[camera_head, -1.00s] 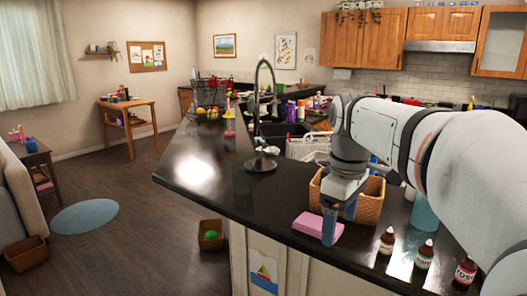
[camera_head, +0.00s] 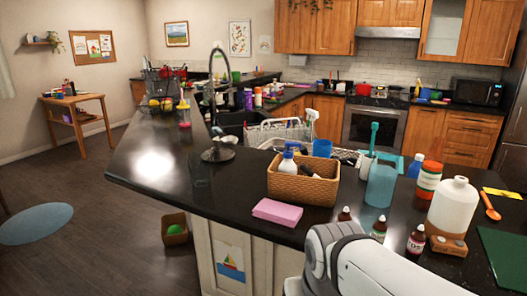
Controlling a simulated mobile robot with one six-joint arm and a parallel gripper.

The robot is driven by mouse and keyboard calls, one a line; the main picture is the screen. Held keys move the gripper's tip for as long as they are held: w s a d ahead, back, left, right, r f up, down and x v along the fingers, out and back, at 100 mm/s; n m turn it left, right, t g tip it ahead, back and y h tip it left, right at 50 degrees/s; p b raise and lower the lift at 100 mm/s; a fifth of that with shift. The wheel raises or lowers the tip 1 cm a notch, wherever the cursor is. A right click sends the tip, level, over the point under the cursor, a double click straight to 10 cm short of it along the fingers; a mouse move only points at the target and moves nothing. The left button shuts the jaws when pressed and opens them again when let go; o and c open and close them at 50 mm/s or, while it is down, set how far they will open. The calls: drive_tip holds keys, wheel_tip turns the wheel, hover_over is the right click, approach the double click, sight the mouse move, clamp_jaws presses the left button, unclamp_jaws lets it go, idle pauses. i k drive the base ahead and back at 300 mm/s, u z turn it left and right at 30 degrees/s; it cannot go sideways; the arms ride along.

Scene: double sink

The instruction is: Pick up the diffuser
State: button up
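I cannot tell for certain which thing is the diffuser. A white rounded bottle-like thing (camera_head: 455,207) stands near the right of the dark counter, with a brown wooden piece (camera_head: 446,243) at its foot. Several small dark-brown bottles with pale labels stand along the front edge, among them one with a red-and-white label (camera_head: 416,240). My gripper is outside the picture.
A wicker basket (camera_head: 302,190) holding bottles stands mid-counter, with a pink block (camera_head: 277,212) in front. A blue translucent container (camera_head: 380,187), an orange-and-white jar (camera_head: 428,180) and an orange spoon (camera_head: 488,206) crowd the right. The counter's left part (camera_head: 155,165) is mostly clear.

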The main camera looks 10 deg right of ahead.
sight(442, 221)
drive_tip(key=z, duration=0.25)
drive_tip(key=k, duration=1.5)
drive_tip(key=z, duration=0.35)
drive_tip(key=i, duration=1.15)
drive_tip(key=z, duration=0.05)
